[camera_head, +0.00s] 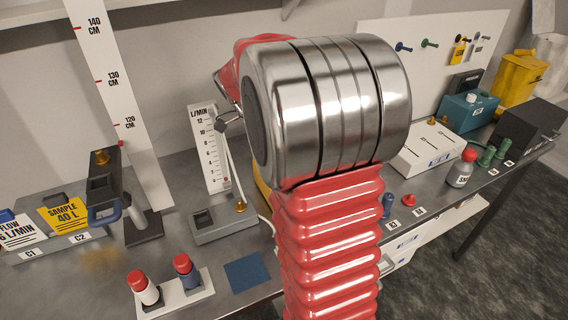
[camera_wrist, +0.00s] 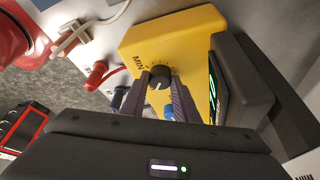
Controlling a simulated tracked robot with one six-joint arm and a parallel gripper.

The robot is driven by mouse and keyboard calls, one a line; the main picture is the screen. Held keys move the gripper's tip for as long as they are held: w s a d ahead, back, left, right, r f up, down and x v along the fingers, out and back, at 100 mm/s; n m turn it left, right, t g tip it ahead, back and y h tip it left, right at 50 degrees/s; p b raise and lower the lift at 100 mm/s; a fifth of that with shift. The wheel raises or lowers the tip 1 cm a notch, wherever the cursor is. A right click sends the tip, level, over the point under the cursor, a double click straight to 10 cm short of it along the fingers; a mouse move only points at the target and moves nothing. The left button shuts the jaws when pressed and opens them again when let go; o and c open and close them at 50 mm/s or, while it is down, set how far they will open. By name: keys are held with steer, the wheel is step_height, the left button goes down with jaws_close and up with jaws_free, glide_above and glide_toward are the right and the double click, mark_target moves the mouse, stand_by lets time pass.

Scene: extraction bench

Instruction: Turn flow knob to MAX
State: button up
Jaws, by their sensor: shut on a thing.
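The flow knob (camera_wrist: 157,83) is a small dark round knob on the sloped face of a yellow box (camera_wrist: 190,35). "MIN" is printed on the box beside the knob, with small scale marks near it; a MAX mark does not show. My gripper (camera_wrist: 160,79) has its two dark fingers on either side of the knob, shut on it. The knob's exact pointer direction is too small to tell. In the head view my red and silver arm hides the knob and nearly all of the box; only a yellow sliver (camera_head: 262,192) shows.
A dark display (camera_wrist: 238,80) with green marks stands close right of the fingers. A red fitting (camera_wrist: 97,72) and tubing are left of the box.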

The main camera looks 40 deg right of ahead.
steer(key=shift+s+d+m+g+y, duration=0.15)
steer(key=shift+m+g+y, duration=0.2)
steer(key=shift+m, duration=0.55)
steer(key=o, duration=1.1)
steer(key=shift+c, duration=0.2)
steer(key=shift+w+r, duration=0.1)
steer(key=shift+w, duration=0.1)
steer(key=shift+w+r, duration=0.1)
steer(key=shift+r, duration=0.2)
steer(key=v, duration=1.2)
steer(key=shift+a+r, duration=0.3)
steer(key=shift+r, duration=0.05)
steer(key=shift+a, duration=0.1)
